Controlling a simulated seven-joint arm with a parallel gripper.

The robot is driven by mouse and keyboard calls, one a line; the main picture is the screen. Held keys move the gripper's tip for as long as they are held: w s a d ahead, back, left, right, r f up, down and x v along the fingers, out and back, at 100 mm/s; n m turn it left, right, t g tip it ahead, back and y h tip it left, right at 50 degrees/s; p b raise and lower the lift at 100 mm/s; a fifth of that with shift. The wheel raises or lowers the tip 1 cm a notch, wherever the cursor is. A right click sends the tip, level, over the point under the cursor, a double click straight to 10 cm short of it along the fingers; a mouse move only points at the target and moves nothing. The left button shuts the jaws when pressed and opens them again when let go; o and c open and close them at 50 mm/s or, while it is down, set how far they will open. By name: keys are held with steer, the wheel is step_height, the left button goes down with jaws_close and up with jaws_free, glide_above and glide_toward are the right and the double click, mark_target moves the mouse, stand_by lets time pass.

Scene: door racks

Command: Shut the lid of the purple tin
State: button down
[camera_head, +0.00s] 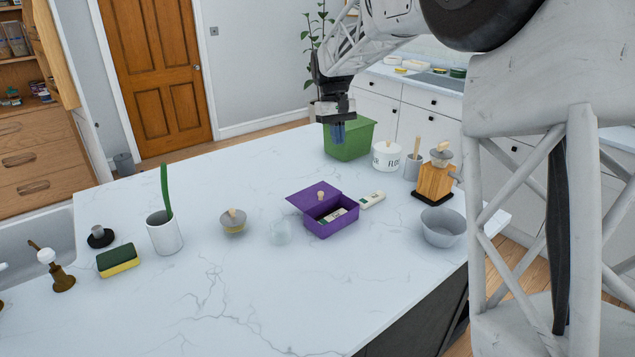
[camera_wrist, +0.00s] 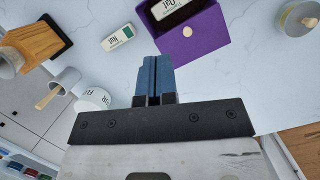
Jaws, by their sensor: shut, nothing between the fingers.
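The purple tin (camera_head: 332,222) stands open on the marble counter, right of centre in the head view. Its purple lid (camera_head: 314,195) is hinged back at the tin's far left side and has a pale wooden knob (camera_head: 320,195). A white and dark green box lies inside the tin. In the wrist view the tin's lid (camera_wrist: 190,38) shows at the top, beyond the fingertips. My gripper (camera_head: 337,133) is shut and empty. It hangs above the counter, in front of the green bin and beyond the tin, not touching it. Its blue fingers (camera_wrist: 152,75) are together in the wrist view.
A small white and green box (camera_head: 372,200) lies right of the tin. A glass item (camera_head: 280,232) and a lidded pot (camera_head: 233,222) stand to its left. A grey bowl (camera_head: 443,227), a white canister (camera_head: 387,156) and a green bin (camera_head: 352,138) stand around it. The front counter is clear.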

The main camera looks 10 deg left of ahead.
steer(key=n+g, duration=0.1)
glide_toward(315, 192)
step_height(315, 192, up, 4)
steer(key=w+a, duration=0.2)
steer(key=shift+w+a+h, duration=0.15)
steer(key=shift+w+h, duration=0.05)
steer(key=shift+h, duration=0.2)
steer(key=x, duration=0.9)
steer(key=shift+s+f, duration=0.1)
steer(key=shift+f, duration=0.1)
steer(key=shift+s+d+f, duration=0.15)
steer(key=shift+s+d, duration=0.7)
steer(key=shift+s, duration=0.3)
steer(key=shift+s+d, duration=0.4)
steer(key=shift+s, duration=0.2)
